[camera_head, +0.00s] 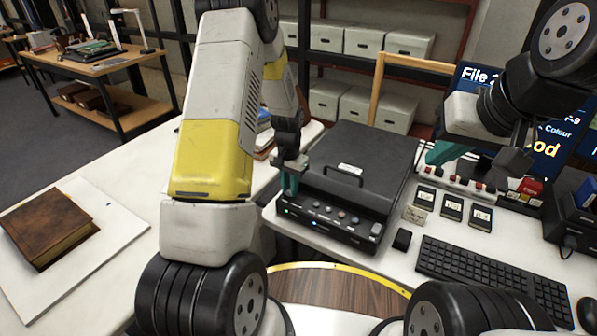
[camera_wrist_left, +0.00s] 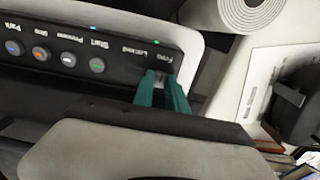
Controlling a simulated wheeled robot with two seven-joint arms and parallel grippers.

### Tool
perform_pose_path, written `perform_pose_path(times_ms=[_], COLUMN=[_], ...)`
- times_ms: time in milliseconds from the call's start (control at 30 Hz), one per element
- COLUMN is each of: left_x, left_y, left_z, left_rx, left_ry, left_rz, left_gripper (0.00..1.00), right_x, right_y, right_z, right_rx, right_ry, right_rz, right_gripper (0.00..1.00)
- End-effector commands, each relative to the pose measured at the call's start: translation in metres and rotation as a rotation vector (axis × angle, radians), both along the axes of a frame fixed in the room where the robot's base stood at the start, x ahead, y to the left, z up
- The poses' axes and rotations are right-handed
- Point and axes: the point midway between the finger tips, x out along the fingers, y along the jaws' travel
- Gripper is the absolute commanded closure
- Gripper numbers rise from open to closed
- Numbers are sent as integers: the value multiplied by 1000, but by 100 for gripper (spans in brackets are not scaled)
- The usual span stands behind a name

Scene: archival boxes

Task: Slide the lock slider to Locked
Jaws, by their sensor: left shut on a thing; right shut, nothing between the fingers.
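The flatbed scanner (camera_head: 340,195) stands on the white table, its black lid down and its front panel toward me. My left gripper (camera_head: 289,188) is at the left end of that panel. In the left wrist view the panel appears upside down, and the teal fingers of my left gripper (camera_wrist_left: 163,88) are shut on the small lock slider (camera_wrist_left: 161,78), beside the Locked and Free labels. The fingers hide most of the slider, so I cannot tell its exact position. My right gripper (camera_head: 434,155) is shut and empty, over the back right of the table.
A keyboard (camera_head: 490,280) and a small black block (camera_head: 402,239) lie right of the scanner. Several labelled cards and a monitor (camera_head: 560,140) stand behind them. A brown book (camera_head: 48,228) lies on a white board at left.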

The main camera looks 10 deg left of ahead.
Motion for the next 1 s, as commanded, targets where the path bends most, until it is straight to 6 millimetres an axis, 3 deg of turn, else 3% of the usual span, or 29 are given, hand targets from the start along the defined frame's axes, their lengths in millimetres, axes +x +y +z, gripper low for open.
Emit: perform_pose_path(times_ms=[100, 367, 667, 700, 800, 1000], left_x=[-1, -14, -16, -16, -16, -16], left_y=[-6, -43, -47, -48, -47, -46], left_z=[1, 1, 1, 1, 1, 0], left_rx=[0, -1, -3, -3, -3, -1], left_ry=[-1, -2, -1, -1, -1, -1], left_rz=[-2, -3, -1, -1, -1, -1], left_gripper=[100, 100, 100, 79, 60, 60], right_x=[0, 0, 0, 0, 0, 0], right_y=[0, 0, 0, 0, 0, 0], right_z=[0, 0, 0, 0, 0, 0], right_rx=[0, 0, 0, 0, 0, 0], right_ry=[0, 0, 0, 0, 0, 0], right_rz=[0, 0, 0, 0, 0, 0], right_gripper=[100, 100, 100, 100, 100, 100])
